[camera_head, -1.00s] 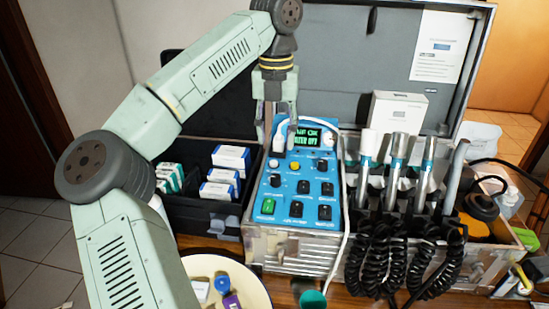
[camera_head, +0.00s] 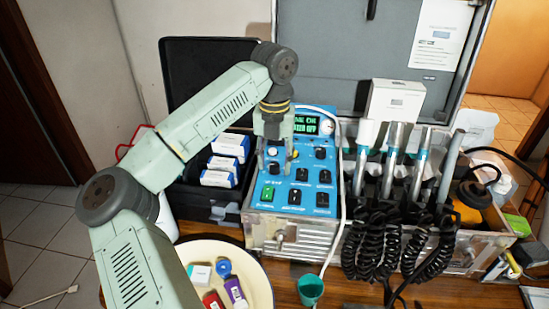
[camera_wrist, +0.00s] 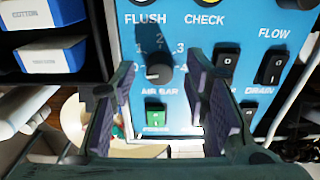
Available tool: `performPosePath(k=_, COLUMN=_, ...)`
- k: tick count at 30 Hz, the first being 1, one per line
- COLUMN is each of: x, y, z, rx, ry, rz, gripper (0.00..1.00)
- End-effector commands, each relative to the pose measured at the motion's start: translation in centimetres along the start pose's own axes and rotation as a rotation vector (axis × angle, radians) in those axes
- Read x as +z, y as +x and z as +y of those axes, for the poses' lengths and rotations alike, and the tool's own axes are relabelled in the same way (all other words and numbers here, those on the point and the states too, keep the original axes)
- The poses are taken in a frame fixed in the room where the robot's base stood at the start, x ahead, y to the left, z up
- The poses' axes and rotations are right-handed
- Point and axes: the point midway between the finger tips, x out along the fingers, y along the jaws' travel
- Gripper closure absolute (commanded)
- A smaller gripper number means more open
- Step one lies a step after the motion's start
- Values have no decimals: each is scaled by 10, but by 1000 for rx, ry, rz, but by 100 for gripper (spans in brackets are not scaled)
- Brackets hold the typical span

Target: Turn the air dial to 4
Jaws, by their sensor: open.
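The air dial (camera_wrist: 160,68) is a dark round knob above the "AIR BAR" label in the wrist view. Numbers ring it; 2 and 3 are readable. A pale mark on the knob appears to point to the lower left, but the exact setting is hard to read. My gripper (camera_wrist: 160,64) is open, its two fingers on the left and right of the dial with gaps visible; I cannot tell whether they touch it. In the head view my gripper (camera_head: 273,165) is at the left side of the blue control panel (camera_head: 305,212), largely hiding the dial.
A green switch (camera_wrist: 156,117) is below the dial, and black rocker switches (camera_wrist: 272,66) are to the right. A white hose (camera_head: 342,190) runs along the panel's right side, near handpieces (camera_head: 392,150). White boxes (camera_head: 219,163) are on the left. A round tray (camera_head: 257,283) is in front.

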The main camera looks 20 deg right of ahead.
Motion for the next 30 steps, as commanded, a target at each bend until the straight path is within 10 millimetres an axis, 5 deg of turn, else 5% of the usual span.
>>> performPosePath(k=4, x=0, y=0, z=0, rx=0, ry=0, rz=0, gripper=59)
performPosePath(k=22, x=0, y=0, z=0, rx=0, ry=0, rz=0, gripper=99)
performPosePath(k=30, x=0, y=0, z=0, rx=0, ry=7, rz=-1, gripper=100)
